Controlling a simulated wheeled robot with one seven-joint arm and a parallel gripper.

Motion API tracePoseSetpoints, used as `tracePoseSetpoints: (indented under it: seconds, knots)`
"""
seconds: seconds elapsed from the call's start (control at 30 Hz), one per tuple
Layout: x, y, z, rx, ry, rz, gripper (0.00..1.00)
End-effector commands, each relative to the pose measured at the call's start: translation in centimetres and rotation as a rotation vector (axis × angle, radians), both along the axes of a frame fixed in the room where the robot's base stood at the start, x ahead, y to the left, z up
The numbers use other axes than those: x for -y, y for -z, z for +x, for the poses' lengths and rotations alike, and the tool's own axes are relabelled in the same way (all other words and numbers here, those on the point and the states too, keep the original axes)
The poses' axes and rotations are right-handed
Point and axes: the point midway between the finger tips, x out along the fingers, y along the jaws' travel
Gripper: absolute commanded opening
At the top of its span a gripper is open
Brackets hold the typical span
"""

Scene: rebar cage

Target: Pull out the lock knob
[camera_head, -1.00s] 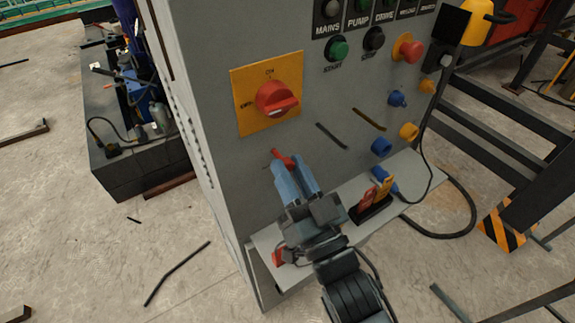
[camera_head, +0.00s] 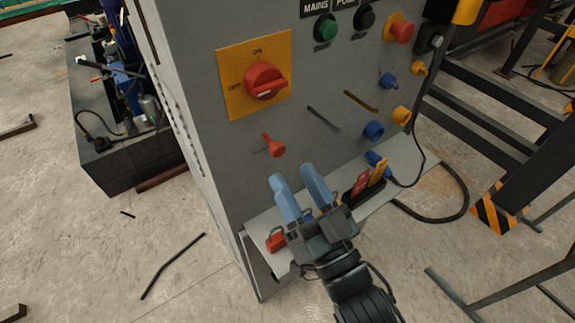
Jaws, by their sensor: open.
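A small red knob (camera_head: 274,145) with a tapered handle sits on the grey cabinet face, below the yellow switch plate. A larger red rotary switch (camera_head: 265,82) is on that yellow plate, marked ON and OFF. I cannot tell for certain which part is the lock knob; the small red knob is nearest my gripper. My gripper (camera_head: 292,176) is open, with two blue fingers pointing up at the cabinet. It is below and slightly right of the small red knob, apart from it and with nothing between the fingers.
A shelf (camera_head: 415,168) juts from the cabinet below my fingers. It holds a red padlock (camera_head: 275,240) at left and a dark holder with red and yellow tags (camera_head: 369,181). Blue and yellow sockets (camera_head: 374,131), buttons and a black cable (camera_head: 462,212) are at right.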

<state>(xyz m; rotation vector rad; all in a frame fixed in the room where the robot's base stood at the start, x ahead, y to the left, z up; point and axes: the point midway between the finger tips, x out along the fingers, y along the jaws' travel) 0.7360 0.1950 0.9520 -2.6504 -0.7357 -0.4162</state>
Motion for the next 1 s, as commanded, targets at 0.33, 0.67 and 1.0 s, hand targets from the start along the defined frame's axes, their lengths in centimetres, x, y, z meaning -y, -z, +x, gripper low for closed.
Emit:
tracePoseSetpoints:
  seconds: [0.33, 0.67, 1.0]
  knots:
    - [1.3, 1.1, -2.5, 0.0, 0.0, 0.0, 0.52]
    - [1.3, 1.1, -2.5, 0.001, 0.0, 0.001, 0.52]
    - [3.5, 2.3, -4.2, -0.029, 0.038, -0.035, 0.52]
